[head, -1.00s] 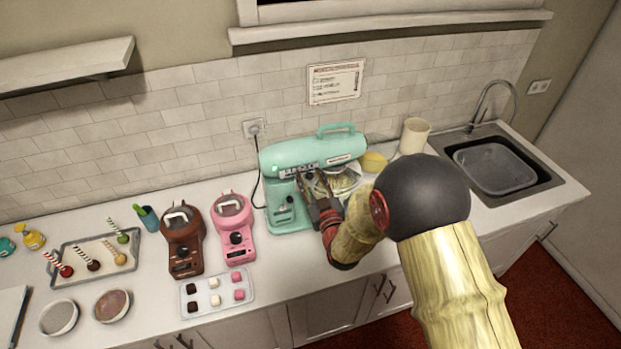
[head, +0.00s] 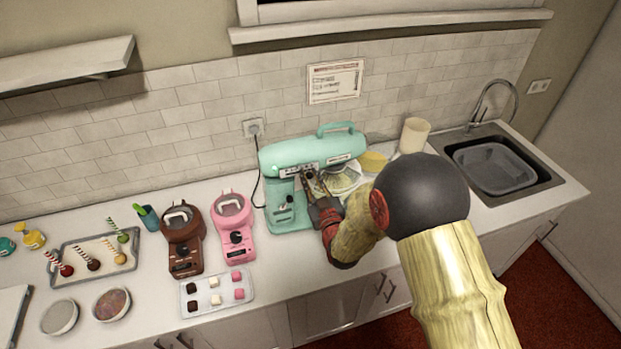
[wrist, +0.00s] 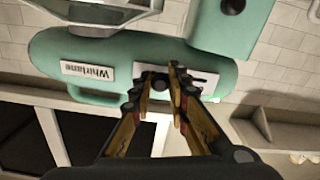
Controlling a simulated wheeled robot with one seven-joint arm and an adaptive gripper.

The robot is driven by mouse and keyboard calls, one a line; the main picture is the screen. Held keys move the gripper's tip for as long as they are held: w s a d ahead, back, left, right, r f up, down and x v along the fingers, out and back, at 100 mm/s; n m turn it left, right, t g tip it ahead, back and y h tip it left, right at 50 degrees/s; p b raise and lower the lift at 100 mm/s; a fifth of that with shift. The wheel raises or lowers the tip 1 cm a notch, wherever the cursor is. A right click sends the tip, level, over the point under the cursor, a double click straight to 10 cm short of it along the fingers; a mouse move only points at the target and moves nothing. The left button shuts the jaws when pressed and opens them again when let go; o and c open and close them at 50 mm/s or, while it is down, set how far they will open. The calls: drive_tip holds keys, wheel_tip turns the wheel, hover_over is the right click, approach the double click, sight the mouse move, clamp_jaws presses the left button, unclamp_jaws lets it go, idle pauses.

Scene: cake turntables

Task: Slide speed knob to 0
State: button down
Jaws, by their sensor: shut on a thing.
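The teal stand mixer (head: 290,155) stands on the counter against the tiled wall. Its speed scale is a pale strip on the side of the mixer head, partly covered by my fingers. In the wrist view the mixer head (wrist: 110,48) appears upside down, with its white name plate (wrist: 88,70) left of the speed panel (wrist: 203,80). My gripper (head: 309,176) is at this panel. In the wrist view its fingertips (wrist: 180,72) are close together around the small dark speed knob (wrist: 187,86). The fingers hide part of the knob and scale, so the exact setting cannot be read.
A mixing bowl (head: 343,180) sits under the mixer head, close to my fingers. A pink machine (head: 233,225) and a brown machine (head: 183,240) stand to the left. A sink (head: 495,168) is at the right. A cream canister (head: 414,136) stands behind my arm.

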sight(285, 173)
idle(0.4)
drive_tip(key=a+b, duration=0.1)
drive_tip(key=a, duration=0.1)
drive_tip(key=s+a+b, duration=0.1)
drive_tip(key=a, duration=0.1)
drive_tip(key=s+a+b, duration=0.1)
drive_tip(key=a+b, duration=0.1)
drive_tip(key=shift+a, duration=0.25)
drive_tip(key=shift+w, duration=0.1)
drive_tip(key=c, duration=1.8)
unclamp_jaws()
drive_tip(key=shift+a, duration=0.15)
drive_tip(key=shift+o, duration=0.4)
